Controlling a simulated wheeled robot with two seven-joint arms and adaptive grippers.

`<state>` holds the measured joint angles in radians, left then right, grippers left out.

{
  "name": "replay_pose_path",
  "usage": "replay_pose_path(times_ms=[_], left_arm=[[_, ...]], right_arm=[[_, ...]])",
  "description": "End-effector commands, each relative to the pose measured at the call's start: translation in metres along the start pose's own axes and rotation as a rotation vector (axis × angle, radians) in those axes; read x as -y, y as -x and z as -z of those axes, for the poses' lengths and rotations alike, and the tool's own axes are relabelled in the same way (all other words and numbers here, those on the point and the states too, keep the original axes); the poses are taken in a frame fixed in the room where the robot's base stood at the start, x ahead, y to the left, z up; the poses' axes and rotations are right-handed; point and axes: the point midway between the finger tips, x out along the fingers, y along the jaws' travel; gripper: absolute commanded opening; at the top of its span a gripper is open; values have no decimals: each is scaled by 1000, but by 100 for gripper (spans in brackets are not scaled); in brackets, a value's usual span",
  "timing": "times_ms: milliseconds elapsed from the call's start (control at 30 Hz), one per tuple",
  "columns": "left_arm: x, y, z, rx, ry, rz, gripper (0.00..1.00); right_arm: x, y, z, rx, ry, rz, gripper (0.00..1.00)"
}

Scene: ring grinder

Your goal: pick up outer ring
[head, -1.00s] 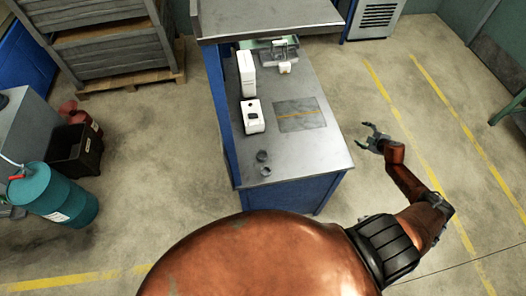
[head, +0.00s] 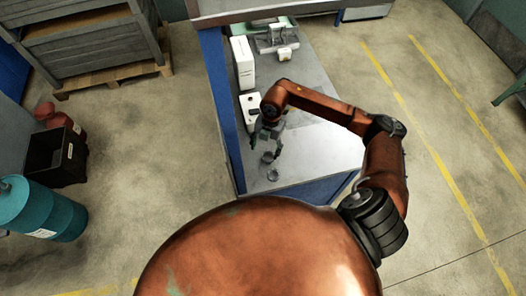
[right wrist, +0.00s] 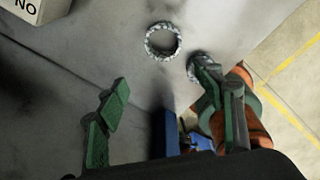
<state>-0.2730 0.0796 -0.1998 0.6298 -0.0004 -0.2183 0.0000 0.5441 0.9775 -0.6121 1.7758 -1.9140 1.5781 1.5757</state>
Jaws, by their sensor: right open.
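Two grey metal rings lie close together near the front of the workbench top. In the head view, one ring (head: 268,157) lies just beyond the other ring (head: 273,174); I cannot tell which is the outer ring. In the right wrist view, one ring (right wrist: 162,27) shows whole, ahead of the fingers. The other ring (right wrist: 190,66) is partly hidden behind the right-hand finger. My right gripper (head: 266,145) is open and empty above the bench, close to the rings; its spread green fingers also show in the right wrist view (right wrist: 162,80). My left gripper is out of view.
The workbench (head: 315,155) has free room right of the rings. A white box (head: 243,63) and a lower white device (head: 250,108) stand along its left side. A grey machine (head: 275,40) stands at the back. A teal barrel (head: 40,210) stands on the floor at left.

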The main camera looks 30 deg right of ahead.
Motion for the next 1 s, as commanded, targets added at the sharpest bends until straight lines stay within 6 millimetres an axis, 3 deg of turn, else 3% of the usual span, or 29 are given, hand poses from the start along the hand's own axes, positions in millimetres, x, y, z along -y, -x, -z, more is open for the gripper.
replay_pose_path(times_ms=[167, 300, 433, 600, 800, 1000], left_arm=[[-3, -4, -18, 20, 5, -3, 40], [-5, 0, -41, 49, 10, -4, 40], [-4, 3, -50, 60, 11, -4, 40], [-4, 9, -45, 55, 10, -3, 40], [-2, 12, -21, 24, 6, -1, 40], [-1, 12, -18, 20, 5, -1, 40]], right_arm=[[8, 2, -11, 124, -12, 53, 61], [12, -10, -14, 130, -19, 58, 61], [14, -21, -15, 128, -21, 56, 61], [18, -37, -17, 126, -20, 57, 61], [20, -66, -21, 127, -18, 55, 61], [19, -70, -22, 128, -15, 54, 61]])
